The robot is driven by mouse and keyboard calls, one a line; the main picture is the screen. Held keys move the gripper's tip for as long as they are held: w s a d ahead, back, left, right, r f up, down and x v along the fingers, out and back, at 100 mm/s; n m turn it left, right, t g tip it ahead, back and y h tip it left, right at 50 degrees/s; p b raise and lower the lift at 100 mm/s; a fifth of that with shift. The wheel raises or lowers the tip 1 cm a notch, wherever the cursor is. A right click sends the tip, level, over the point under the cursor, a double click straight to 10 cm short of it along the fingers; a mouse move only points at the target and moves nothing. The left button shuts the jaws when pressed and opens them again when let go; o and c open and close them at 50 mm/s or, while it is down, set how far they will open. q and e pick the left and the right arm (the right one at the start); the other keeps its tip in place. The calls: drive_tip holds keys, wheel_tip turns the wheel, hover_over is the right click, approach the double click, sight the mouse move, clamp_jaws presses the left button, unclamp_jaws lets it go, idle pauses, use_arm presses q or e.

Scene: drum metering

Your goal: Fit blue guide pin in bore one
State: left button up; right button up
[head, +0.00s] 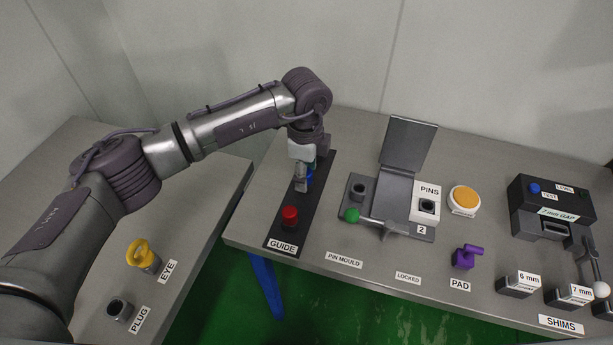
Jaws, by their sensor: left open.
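The blue guide pin (309,177) stands on the black strip labelled GUIDE (283,235), toward its far part. My left gripper (301,184) is over the strip, right at the blue pin, and hides much of it. Its jaws are open; I cannot tell whether they touch the pin. A red pin (290,217) stands nearer on the same strip. The PIN MOULD fixture (381,205) has its lid raised, a dark bore (357,189) at its left and a white PINS block (426,203) marked 2 at its right. My right gripper is not in view.
An orange button pad (464,199), a purple handle (466,257), a black gauge box (548,207) and shim blocks (519,284) stand to the right. A yellow eye (140,254) and a plug socket (119,309) are on the left table.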

use_arm(q)
clamp_jaws()
idle(0.3)
drive_tip(key=shift+r, duration=0.15)
drive_tip(key=shift+r+p, duration=1.8)
drive_tip(key=shift+r, duration=1.1)
drive_tip(key=shift+r, duration=0.1)
drive_tip(key=shift+r+p, duration=1.05)
drive_tip(key=shift+r, duration=0.85)
